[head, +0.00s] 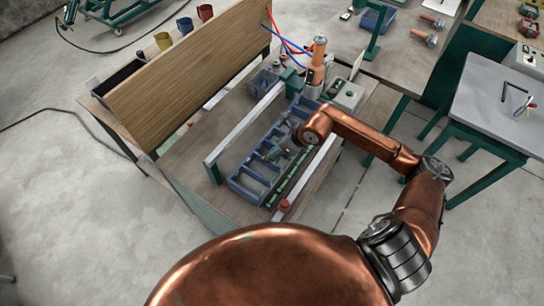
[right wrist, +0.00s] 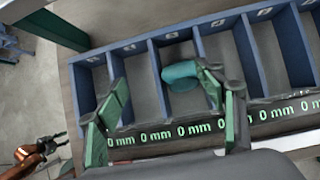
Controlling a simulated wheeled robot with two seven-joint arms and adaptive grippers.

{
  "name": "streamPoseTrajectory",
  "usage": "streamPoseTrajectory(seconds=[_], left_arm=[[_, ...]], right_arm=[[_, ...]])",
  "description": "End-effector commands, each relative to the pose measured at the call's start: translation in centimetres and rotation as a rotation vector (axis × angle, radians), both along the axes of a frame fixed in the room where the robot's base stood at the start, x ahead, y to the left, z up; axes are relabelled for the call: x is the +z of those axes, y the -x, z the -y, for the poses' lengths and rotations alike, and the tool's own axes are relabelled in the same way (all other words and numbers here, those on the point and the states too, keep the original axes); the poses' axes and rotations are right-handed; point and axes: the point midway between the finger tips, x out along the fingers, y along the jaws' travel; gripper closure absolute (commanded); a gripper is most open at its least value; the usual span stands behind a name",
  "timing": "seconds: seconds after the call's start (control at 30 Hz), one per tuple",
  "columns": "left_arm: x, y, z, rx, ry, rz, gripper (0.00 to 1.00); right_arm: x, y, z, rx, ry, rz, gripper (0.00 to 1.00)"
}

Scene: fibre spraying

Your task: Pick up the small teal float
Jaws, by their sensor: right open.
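The teal float (right wrist: 182,74) is a small smooth rounded piece in one compartment of the blue divided tray (right wrist: 131,48). In the right wrist view it sits between the fingers of my right gripper (right wrist: 165,90), which is open. The right finger overlaps the float's right end; I cannot tell whether they touch. In the head view my right gripper (head: 284,150) is over the blue tray (head: 240,187), and the float is too small to make out clearly. My left gripper (right wrist: 45,146) seems to show small at the lower left of the wrist view; its jaws are unclear.
Upright dividers separate the tray's compartments beside the fingers. A strip of green "0 mm" readouts (right wrist: 188,131) runs along the tray's near edge. A pale raised bar (head: 240,128) stands along the tray's other side. An orange bottle-like tool (head: 317,62) stands beyond the tray.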

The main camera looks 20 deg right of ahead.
Motion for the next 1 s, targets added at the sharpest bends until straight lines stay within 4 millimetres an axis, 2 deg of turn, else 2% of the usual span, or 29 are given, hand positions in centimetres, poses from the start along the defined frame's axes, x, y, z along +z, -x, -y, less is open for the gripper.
streamPoseTrajectory(seconds=[0.03,0.13,0.37,0.7,1.0], left_arm=[[0.0,0.0,0.0,0.0,0.0,0.0,0.6],[0.1,0.0,0.0,0.0,0.0,0.0,0.6],[0.5,0.0,-0.1,-0.001,-0.001,0.0,0.6],[1.6,0.0,-0.1,-0.001,-0.001,0.0,0.6],[1.6,0.0,-0.1,-0.002,-0.001,-0.001,0.6]], right_arm=[[-0.2,-0.2,1.2,-0.007,0.043,-0.006,0.36],[-1.0,-0.6,2.1,-0.014,0.079,-0.014,0.36],[-3.2,-1.4,1.6,-0.014,0.078,-0.017,0.36],[-7.3,-2.8,1.0,-0.013,0.076,-0.014,0.36],[-7.8,-3.0,1.0,-0.013,0.078,-0.013,0.36]])
